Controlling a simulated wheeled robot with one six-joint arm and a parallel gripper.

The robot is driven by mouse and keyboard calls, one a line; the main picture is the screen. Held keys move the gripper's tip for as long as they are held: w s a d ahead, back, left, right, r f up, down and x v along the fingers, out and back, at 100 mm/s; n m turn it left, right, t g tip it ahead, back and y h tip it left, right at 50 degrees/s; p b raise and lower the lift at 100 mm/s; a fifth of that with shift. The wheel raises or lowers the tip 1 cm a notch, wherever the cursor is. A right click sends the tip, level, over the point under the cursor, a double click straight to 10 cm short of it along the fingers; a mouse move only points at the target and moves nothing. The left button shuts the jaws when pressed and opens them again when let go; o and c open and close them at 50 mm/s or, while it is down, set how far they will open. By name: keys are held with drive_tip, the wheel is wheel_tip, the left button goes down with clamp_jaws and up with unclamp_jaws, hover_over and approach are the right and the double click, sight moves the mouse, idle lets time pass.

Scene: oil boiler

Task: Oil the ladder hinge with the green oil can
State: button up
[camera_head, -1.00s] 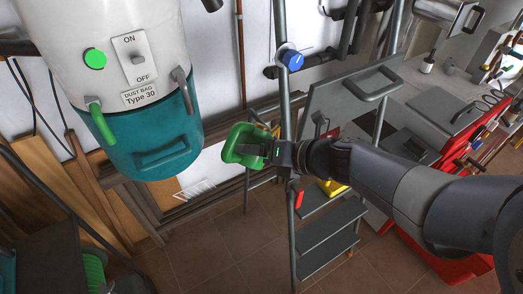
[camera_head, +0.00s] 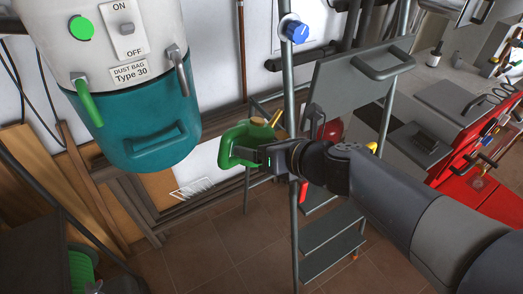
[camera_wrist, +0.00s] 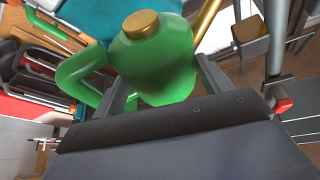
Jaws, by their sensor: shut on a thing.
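In the head view my gripper (camera_head: 262,157) is shut on the green oil can (camera_head: 238,140) and holds it in the air just left of the ladder. In the wrist view the can (camera_wrist: 155,72) sits between both fingers (camera_wrist: 165,90), with its brass cap towards the camera, its green handle at left and a brass spout running up to the right. The grey stepladder (camera_head: 332,245) stands behind and right of the gripper. Its rail (camera_wrist: 276,40) and a red part (camera_wrist: 283,104) show at right in the wrist view. I cannot tell which part is the hinge; my arm hides some of the ladder.
A white and teal dust collector (camera_head: 155,135) hangs at left, with a green lever. A blue knob (camera_head: 295,30) sits by the ladder's top. A red tool cabinet (camera_head: 455,185) stands at right. Tiled floor (camera_head: 215,250) is clear below the gripper.

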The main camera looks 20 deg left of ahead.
drive_tip(key=shift+w+f+n+t+b, duration=0.15)
drive_tip(key=shift+f+n+t+b, duration=0.15)
drive_tip(key=shift+f+b, duration=0.6)
drive_tip(key=shift+w+f+n+t+b, duration=0.1)
drive_tip(key=shift+f+n+t+b, duration=0.2)
drive_tip(key=shift+b, duration=1.1)
drive_tip(key=shift+d, duration=0.1)
drive_tip(key=shift+n+b, duration=0.3)
drive_tip(key=shift+b, duration=0.05)
drive_tip(key=shift+w+n+t+b, duration=0.2)
drive_tip(key=shift+n+t+b, duration=0.1)
drive_tip(key=shift+b, duration=0.3)
drive_tip(key=shift+w+d+r+t+h, duration=0.1)
drive_tip(key=shift+w+r+t+h, duration=0.05)
drive_tip(key=shift+t+h, duration=0.15)
